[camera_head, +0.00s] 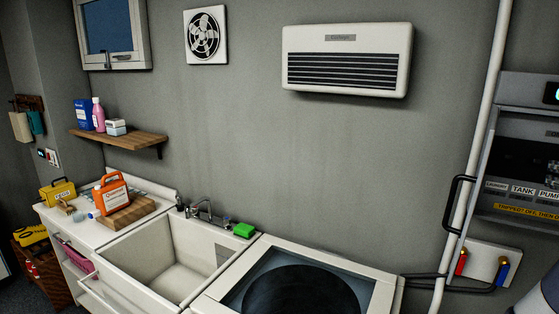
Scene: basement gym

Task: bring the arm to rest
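Neither of my grippers shows in the head view. A pale rounded shape with a dark part (542,294) is cut off at the lower right corner, and I cannot tell for sure whether it is part of my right arm. No part of my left arm shows.
A white sink (178,268) stands by the grey wall, with a green sponge (244,230) on its rim. A top-lid washer (236,292) is to its right. An orange container (112,190) stands on a board at left. A pipe (469,160) and a control panel (522,150) are at right.

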